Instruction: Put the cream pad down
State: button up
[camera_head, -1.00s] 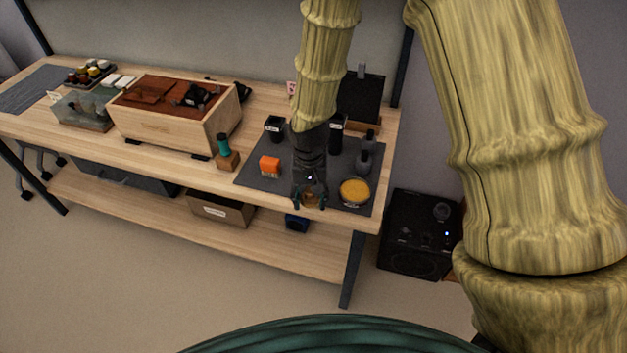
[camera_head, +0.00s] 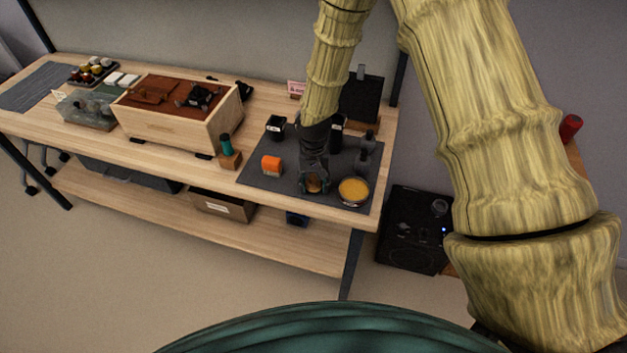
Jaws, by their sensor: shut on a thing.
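My gripper (camera_head: 314,187) points down over the front part of the dark grey mat (camera_head: 257,177). It is shut on a small tan piece, the cream pad (camera_head: 314,185), which shows only partly between the fingers. The pad looks amber-brown here, and its shape is too small to make out. I cannot tell whether it touches the mat. A round tin with a yellow top (camera_head: 354,190) stands just right of the gripper. An orange block (camera_head: 271,165) sits to its left.
Black containers (camera_head: 275,127) and dark bottles (camera_head: 365,160) stand behind the gripper. A wooden block with a green-topped piece (camera_head: 229,156) and a large wooden box (camera_head: 165,130) stand left. Two white pads (camera_head: 121,80) lie far left. The table's front edge is close.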

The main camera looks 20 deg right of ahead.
aim_at(314, 179)
jog(key=shift+f, duration=0.15)
jog(key=shift+f, duration=0.15)
jog(key=o, duration=1)
jog(key=shift+r+b, duration=1.75)
jog(key=shift+r, duration=4.4)
